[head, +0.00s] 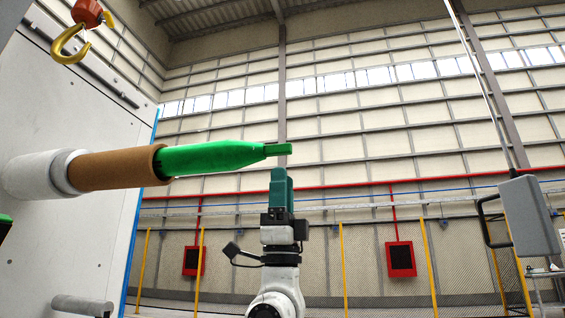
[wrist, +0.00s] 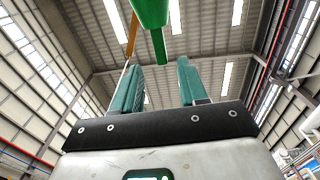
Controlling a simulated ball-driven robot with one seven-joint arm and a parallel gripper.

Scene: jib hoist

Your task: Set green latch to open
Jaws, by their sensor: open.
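The green latch (head: 212,157) sticks out to the right from a brown sleeve (head: 115,168) on the grey panel at the left. It tapers to a narrow flat tip. My gripper (head: 282,176) points up, with its teal fingers just below the latch's tip in the head view. In the wrist view the green latch (wrist: 152,18) hangs in from the top, its narrow tip ahead of the gap between the open fingers (wrist: 158,85). No contact with the fingers is clear. My gripper looks empty.
A red block with a yellow hook (head: 70,44) hangs at the upper left, before the grey panel (head: 60,110). A grey peg (head: 82,306) juts from the panel's lower part. A grey box with a black handle (head: 530,215) is at the right. Space between looks clear.

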